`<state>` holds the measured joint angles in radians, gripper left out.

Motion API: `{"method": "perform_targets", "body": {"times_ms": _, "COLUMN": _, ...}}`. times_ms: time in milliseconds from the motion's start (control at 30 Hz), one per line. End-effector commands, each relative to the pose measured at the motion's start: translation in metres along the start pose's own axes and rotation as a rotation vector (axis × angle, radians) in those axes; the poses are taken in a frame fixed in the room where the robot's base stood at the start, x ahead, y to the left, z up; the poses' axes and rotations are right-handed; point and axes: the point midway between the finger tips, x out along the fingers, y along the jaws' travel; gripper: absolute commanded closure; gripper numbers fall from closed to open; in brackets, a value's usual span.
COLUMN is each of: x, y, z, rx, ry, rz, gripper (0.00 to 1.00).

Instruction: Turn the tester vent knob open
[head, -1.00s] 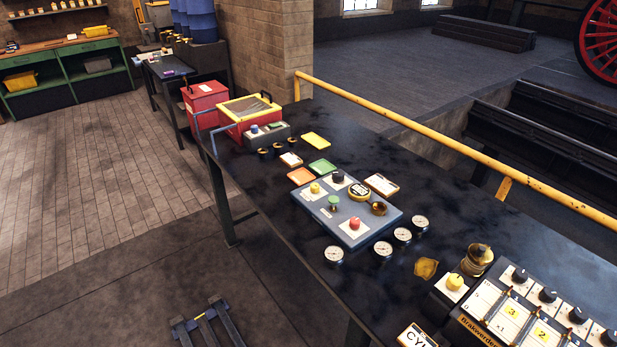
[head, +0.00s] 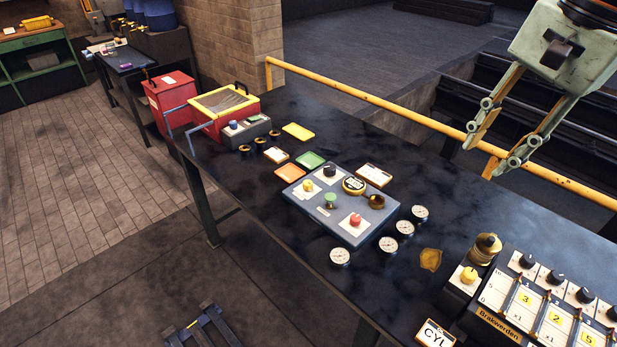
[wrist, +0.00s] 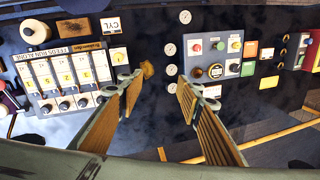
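The tester is a blue-grey panel (head: 322,215) on the dark bench, also in the wrist view (wrist: 205,58). It carries a yellow knob (head: 308,186), a black knob (head: 329,170), a green knob (head: 330,201), a red knob (head: 355,220), a round dial (head: 354,185) and a brass fitting (head: 376,201). Its labels are too small to read, so I cannot tell which knob is the vent. My gripper (head: 482,157) is high at the upper right, clear of the tester. In the wrist view its fingers (wrist: 160,84) are spread apart and empty.
Several gauges (head: 340,256) lie beside the tester. A brass piece (head: 486,248), a yellow-knobbed box (head: 467,282) and the Brakwerden panel (head: 497,325) stand to the right. A yellow rail (head: 380,103) runs along the back edge. A red box (head: 213,132) stands far left.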

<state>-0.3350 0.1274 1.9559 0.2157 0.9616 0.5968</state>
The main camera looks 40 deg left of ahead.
Motion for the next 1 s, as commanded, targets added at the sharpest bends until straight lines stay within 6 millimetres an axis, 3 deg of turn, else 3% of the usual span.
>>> {"method": "perform_targets", "body": {"times_ms": 433, "x": 0.038, "y": -0.071, "z": -0.014, "rx": 0.090, "ry": -0.051, "rz": -0.007, "gripper": 0.67}}
{"method": "perform_targets", "body": {"times_ms": 1000, "x": 0.116, "y": -0.182, "z": -0.017, "rx": 0.244, "ry": -0.134, "rz": -0.002, "gripper": 0.67}}
